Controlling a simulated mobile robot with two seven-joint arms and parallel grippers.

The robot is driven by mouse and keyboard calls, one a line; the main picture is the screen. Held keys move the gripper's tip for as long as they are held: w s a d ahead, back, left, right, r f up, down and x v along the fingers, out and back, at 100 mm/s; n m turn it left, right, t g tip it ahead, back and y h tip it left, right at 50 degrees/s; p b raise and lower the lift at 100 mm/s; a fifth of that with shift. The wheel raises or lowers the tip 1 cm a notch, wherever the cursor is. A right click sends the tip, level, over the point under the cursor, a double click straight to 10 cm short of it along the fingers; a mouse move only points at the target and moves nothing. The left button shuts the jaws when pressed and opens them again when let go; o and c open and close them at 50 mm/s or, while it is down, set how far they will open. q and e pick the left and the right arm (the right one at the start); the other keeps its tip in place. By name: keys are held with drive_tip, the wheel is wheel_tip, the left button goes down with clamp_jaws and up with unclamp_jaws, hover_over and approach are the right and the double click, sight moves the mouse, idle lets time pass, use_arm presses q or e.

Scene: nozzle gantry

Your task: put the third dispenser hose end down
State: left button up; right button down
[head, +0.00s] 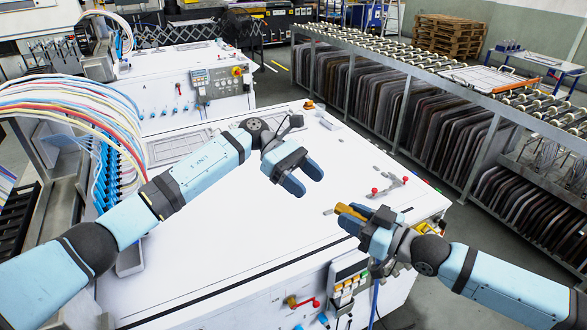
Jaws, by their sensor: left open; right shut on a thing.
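My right gripper (350,219) is over the right part of the white machine top (230,240). It is shut on an amber piece (347,208), which seems to be the dispenser hose end, with a small pale tip pointing left. Most of the piece is hidden between the fingers, and I cannot tell whether it touches the top. A blue hose (375,300) hangs below this gripper at the machine's front; its link to the held piece is hidden. My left gripper (306,182) is open and empty above the middle of the top, up and left of the right one.
Small red-knobbed fittings (388,185) lie on the top, right of my grippers. Colored hoses (85,105) arch at the left. A roller rack (400,65) stands at the right. The middle top is clear.

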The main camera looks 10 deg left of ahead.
sight(340, 208)
use_arm(q)
drive_tip(key=x, duration=0.7)
drive_tip(key=shift+s+d, duration=0.15)
drive_tip(key=shift+c, duration=0.2)
drive_tip(key=c, duration=1)
use_arm(e)
drive_tip(key=c, duration=0.8)
unclamp_jaws()
